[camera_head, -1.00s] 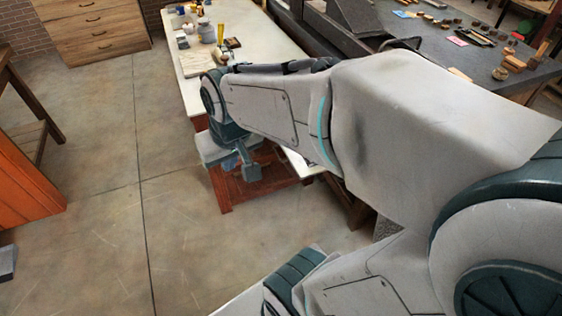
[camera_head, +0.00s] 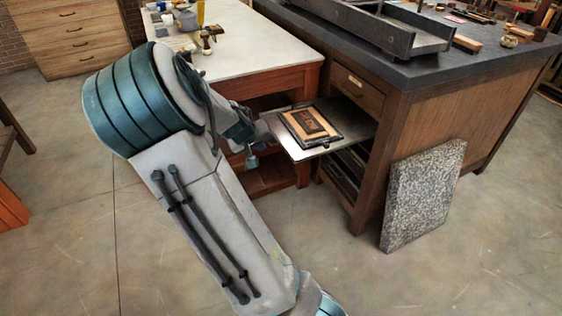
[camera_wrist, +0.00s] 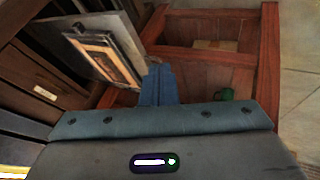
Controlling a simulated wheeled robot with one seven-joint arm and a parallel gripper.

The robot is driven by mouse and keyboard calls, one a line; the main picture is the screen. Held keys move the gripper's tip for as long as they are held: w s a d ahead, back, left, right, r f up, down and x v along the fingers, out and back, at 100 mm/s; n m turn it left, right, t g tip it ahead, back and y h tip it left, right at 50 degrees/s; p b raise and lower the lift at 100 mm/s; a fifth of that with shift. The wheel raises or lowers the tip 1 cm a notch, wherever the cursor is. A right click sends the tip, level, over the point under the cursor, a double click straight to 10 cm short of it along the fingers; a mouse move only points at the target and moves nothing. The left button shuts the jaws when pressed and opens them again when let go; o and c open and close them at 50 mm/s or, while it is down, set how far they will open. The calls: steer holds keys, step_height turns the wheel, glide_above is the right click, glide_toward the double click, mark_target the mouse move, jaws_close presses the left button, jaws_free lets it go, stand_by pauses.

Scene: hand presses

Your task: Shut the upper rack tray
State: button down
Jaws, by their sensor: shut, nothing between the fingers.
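The upper rack tray (camera_head: 358,122) is a thin grey plate sticking out of the dark wooden cabinet below its drawer. A framed wooden printing block (camera_head: 311,126) lies on it. My gripper (camera_head: 252,160) points down just left of the tray's outer end. In the wrist view my gripper (camera_wrist: 159,84) is shut and empty, its fingers together. There the tray (camera_wrist: 88,24) and the block (camera_wrist: 104,57) lie just beyond the fingers to the left. I cannot tell whether the fingers touch the tray. My forearm does not cover the tray.
More rack slots (camera_head: 346,172) sit lower in the cabinet (camera_head: 425,130). A speckled stone slab (camera_head: 423,196) leans against its side. A white-topped table (camera_head: 248,45) with a red-brown frame stands close behind my gripper. The floor in front is clear.

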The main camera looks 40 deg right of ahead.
steer(key=w+d+f+b, duration=0.2)
steer(key=d+f+b, duration=0.1)
steer(key=d+f, duration=0.5)
steer(key=shift+d+f, duration=0.2)
steer(key=shift+d, duration=0.75)
